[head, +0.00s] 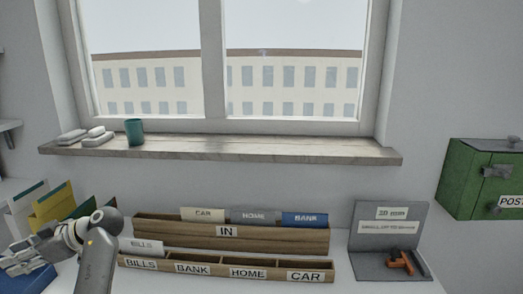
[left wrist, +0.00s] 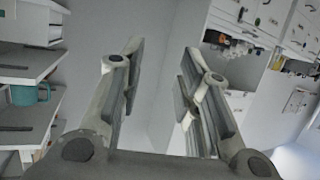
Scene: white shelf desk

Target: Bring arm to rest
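My left arm comes into the head view at the lower left, its gripper (head: 22,258) pointing left in front of several upright folders. In the left wrist view the gripper (left wrist: 162,70) is open, with a clear gap between its fingers and nothing held. Past the fingers that view shows a grey wall and white furniture. My right gripper is in neither view.
A wooden sorter labelled BILLS, BANK, HOME, CAR (head: 215,270) stands right of the arm, with an IN rack (head: 260,236) behind it. A grey stand (head: 386,245) and a green post box (head: 482,180) are at the right. A teal cup (head: 134,132) stands on the windowsill. Shelves (left wrist: 30,95) line the wrist view's left.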

